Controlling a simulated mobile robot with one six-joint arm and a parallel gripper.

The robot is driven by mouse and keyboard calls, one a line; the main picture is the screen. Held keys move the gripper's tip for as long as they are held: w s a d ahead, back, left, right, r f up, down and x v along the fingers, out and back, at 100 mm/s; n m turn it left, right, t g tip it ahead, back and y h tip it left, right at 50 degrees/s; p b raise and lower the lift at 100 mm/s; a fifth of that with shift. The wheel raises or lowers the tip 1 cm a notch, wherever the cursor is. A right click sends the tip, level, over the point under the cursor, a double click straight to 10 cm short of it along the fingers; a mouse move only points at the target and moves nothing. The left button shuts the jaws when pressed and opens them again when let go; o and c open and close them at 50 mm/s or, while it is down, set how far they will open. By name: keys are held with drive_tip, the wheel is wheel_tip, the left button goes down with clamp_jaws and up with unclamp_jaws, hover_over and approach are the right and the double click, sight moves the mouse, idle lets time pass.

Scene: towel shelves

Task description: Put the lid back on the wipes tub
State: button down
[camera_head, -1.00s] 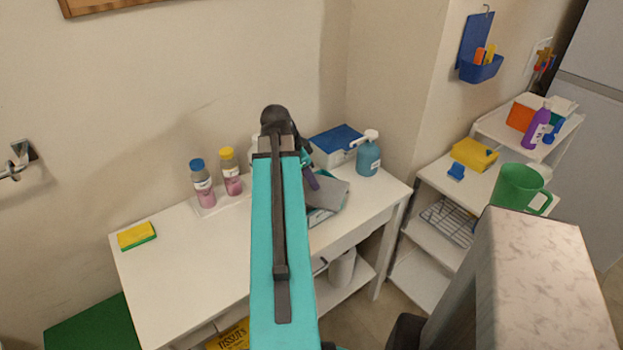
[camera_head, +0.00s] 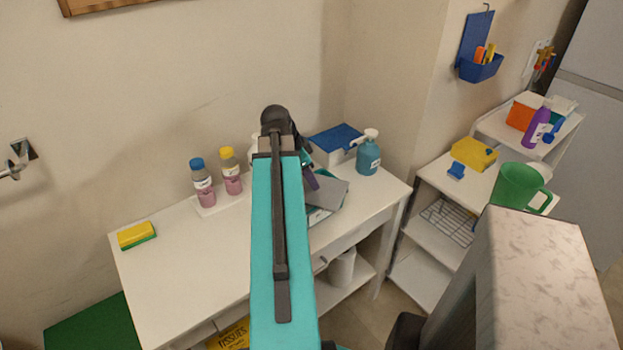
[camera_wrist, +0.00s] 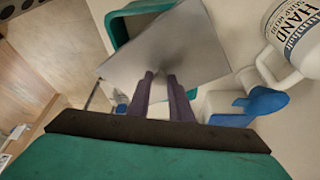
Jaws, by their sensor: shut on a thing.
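The wipes tub (camera_head: 335,207) is a teal box on the white table, partly hidden behind my arm; its teal rim also shows in the wrist view (camera_wrist: 120,32). A flat grey lid (camera_head: 327,194) lies across the tub's top, turned askew to it. In the wrist view the lid (camera_wrist: 190,45) leaves a corner of the tub's opening uncovered. I cannot tell whether it touches the rim. My gripper (camera_wrist: 160,77) has its dark purple fingers close together at the lid's middle, shut on it; the gripped part is mostly hidden. The fingers (camera_head: 311,180) show only partly in the head view.
A teal pump bottle (camera_head: 368,157) and a blue-topped box (camera_head: 336,142) stand close behind the tub. In the wrist view, a white hand-wash bottle (camera_wrist: 297,35) is near. Two pink bottles on a tray (camera_head: 222,203) and a sponge (camera_head: 137,236) sit left; the front left tabletop is clear.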

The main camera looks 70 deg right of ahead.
idle(0.8)
drive_tip(key=c, duration=1)
unclamp_jaws()
drive_tip(key=shift+r, duration=0.15)
drive_tip(key=shift+r+p, duration=2.4)
drive_tip(key=shift+r, duration=0.95)
clamp_jaws()
drive_tip(key=shift+f+b, duration=1.45)
drive_tip(key=shift+f, duration=1.05)
